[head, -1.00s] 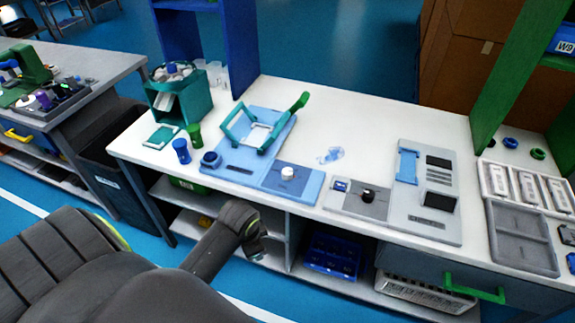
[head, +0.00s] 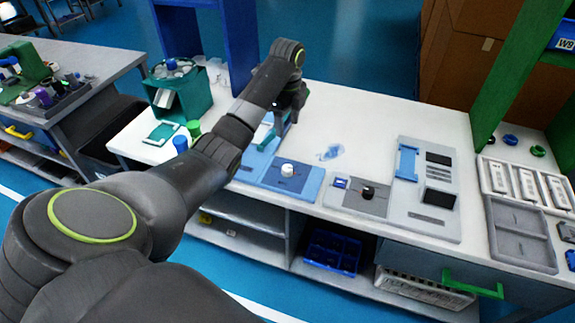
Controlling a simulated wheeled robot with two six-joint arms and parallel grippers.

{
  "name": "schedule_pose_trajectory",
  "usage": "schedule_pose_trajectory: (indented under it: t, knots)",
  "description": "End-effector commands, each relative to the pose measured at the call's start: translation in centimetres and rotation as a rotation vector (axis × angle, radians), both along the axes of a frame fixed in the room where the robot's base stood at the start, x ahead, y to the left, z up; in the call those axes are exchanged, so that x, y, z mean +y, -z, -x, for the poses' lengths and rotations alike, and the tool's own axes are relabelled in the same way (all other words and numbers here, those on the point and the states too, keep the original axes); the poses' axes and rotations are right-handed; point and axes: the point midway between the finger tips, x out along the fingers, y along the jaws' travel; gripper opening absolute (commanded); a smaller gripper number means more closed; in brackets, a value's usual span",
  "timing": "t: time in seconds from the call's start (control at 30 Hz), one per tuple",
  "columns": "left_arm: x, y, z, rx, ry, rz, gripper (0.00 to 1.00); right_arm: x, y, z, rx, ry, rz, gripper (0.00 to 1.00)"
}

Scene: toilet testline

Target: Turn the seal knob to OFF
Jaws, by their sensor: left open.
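A white round knob (head: 287,169) sits on a blue panel (head: 308,186) near the front edge of the white table. A black knob (head: 367,191) sits on a grey panel (head: 375,207) to its right. I cannot read any labels, so I cannot tell which one is the seal knob or where either points. My left gripper (head: 280,134) is open above the blue fixture with the teal frame, behind the white knob and apart from it. My left arm hides most of that fixture. My right gripper is not in view.
A grey-blue device (head: 427,220) with dark screens stands to the right, beside grey trays (head: 523,236). A teal bin (head: 183,101) and blue (head: 181,144) and green cups stand at the left. The table behind the panels is mostly clear.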

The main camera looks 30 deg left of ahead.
Motion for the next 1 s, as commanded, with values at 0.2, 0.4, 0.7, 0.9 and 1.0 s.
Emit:
schedule_pose_trajectory:
  t: [0.2,0.4,0.7,0.9,1.0]
  knots:
    - [0.0,1.8,0.0,0.001,0.002,0.001,0.54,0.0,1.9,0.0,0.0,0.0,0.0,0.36]
    - [0.0,4.2,0.0,0.0,0.002,0.0,0.54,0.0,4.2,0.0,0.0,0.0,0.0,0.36]
    - [-0.1,8.6,0.1,0.002,0.001,0.002,0.54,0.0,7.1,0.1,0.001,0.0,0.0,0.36]
    - [-0.1,12.4,0.1,0.004,0.001,0.002,0.54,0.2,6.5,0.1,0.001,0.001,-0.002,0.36]
    - [-0.1,14.2,0.1,0.003,0.001,0.001,0.54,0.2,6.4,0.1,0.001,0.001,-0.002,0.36]
